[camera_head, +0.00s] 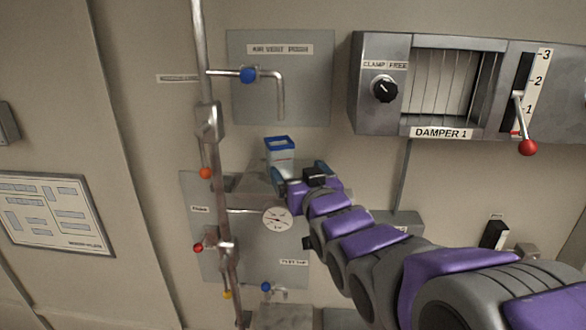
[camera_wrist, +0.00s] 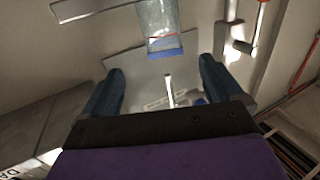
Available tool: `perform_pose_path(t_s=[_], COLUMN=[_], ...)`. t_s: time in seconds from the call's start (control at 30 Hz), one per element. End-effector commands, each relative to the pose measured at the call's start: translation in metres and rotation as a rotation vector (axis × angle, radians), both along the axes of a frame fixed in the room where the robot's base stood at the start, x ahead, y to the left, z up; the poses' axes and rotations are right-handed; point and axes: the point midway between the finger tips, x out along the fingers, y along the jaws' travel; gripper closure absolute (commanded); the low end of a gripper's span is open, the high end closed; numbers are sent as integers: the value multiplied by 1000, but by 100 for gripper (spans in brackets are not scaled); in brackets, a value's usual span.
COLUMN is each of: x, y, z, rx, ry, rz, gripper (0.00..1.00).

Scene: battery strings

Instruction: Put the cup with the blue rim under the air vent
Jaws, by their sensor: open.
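The clear cup with the blue rim (camera_head: 281,158) stands upright on a small grey ledge (camera_head: 248,186), below the bent spout (camera_head: 281,98) of the panel with the air vent label (camera_head: 280,49). There is a clear gap between spout and rim. In the wrist view the cup (camera_wrist: 157,18) appears rim-down, beyond the fingertips and roughly between their lines. My gripper (camera_head: 302,174) is open and empty, just in front of and below the cup. Its two blue fingers (camera_wrist: 160,78) are spread apart in the wrist view. My arm hides part of the ledge.
A vertical pipe (camera_head: 199,50) with valves runs left of the cup. A blue valve knob (camera_head: 248,75) sits on the spout's pipe. A round gauge (camera_head: 278,219) is below the ledge. The damper box (camera_head: 378,50) with a red-knobbed lever (camera_head: 527,147) juts out at upper right.

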Motion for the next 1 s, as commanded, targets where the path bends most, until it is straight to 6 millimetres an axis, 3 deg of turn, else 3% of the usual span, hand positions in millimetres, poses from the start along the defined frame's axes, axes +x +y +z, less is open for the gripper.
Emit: perform_pose_path(t_s=[0.43,0.57,0.67,0.77,0.87,1.0], x=[-13,-16,-26,-48,-81,-143], y=[-5,-13,-31,-56,-83,-115], z=[-1,-13,-42,-81,-123,-174], rx=[-1,-21,-64,-120,-173,-233], ry=[2,53,175,352,550,836], rz=[0,-19,-61,-116,-168,-226], gripper=[7,7,7,7,7,7])
